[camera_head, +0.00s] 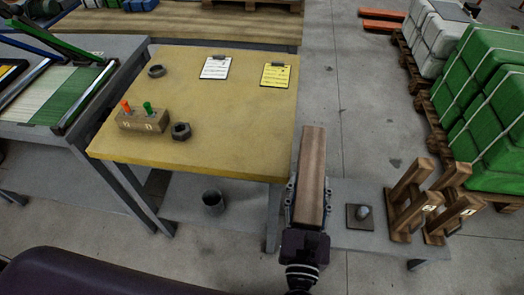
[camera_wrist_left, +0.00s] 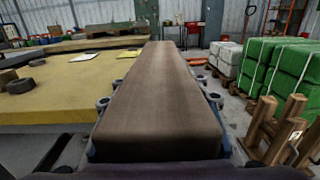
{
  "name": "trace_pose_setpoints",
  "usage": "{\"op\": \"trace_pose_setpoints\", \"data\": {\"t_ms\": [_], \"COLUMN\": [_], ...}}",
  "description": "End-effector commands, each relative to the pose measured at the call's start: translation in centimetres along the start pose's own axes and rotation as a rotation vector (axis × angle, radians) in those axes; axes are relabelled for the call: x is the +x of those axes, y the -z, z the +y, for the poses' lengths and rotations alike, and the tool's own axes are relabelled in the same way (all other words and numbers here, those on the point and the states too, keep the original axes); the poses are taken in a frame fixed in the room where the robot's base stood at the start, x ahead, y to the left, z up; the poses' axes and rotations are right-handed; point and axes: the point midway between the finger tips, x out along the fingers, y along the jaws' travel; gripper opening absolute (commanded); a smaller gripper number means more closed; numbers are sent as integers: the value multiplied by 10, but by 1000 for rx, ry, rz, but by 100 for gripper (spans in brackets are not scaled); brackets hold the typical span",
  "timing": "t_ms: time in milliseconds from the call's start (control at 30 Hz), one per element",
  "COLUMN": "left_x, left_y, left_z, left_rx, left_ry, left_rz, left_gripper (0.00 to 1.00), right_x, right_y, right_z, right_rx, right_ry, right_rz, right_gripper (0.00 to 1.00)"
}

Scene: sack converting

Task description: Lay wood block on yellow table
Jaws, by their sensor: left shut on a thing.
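A long brown wood block (camera_head: 312,165) is held in my left gripper (camera_head: 307,205), whose fingers are shut on its two sides. The block points away from me, just off the right edge of the yellow table (camera_head: 230,130). In the left wrist view the wood block (camera_wrist_left: 155,95) fills the middle, between the fingers, and the yellow table (camera_wrist_left: 60,95) lies to its left. No contact between block and table is visible. My right gripper is in neither view.
On the yellow table are a wooden holder (camera_head: 143,121) with orange and green pegs, a dark nut (camera_head: 181,131), a ring (camera_head: 156,71), a white clipboard (camera_head: 215,68) and a yellow clipboard (camera_head: 275,75). The table's front right is bare. Wooden stands (camera_head: 408,200) are at right.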

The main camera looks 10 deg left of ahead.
Motion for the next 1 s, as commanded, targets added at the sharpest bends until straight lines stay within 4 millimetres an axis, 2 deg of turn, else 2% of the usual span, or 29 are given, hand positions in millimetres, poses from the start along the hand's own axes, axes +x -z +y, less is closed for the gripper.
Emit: {"op": "trace_pose_setpoints", "data": {"t_ms": [33,167,600,800,1000], "left_x": [5,21,82,103,117], "left_y": [-14,-38,-126,-163,-190], "left_z": [3,17,92,129,160], "left_rx": [-2,0,5,2,-1], "left_ry": [-10,-45,-210,-283,-343], "left_rz": [-9,-12,-14,-8,-2], "left_gripper": [0,0,0,0,0], "right_x": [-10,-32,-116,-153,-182], "right_y": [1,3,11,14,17], "right_z": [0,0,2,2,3], "right_rx": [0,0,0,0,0], "right_ry": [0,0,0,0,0], "right_rz": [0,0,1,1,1], "right_gripper": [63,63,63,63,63]}}
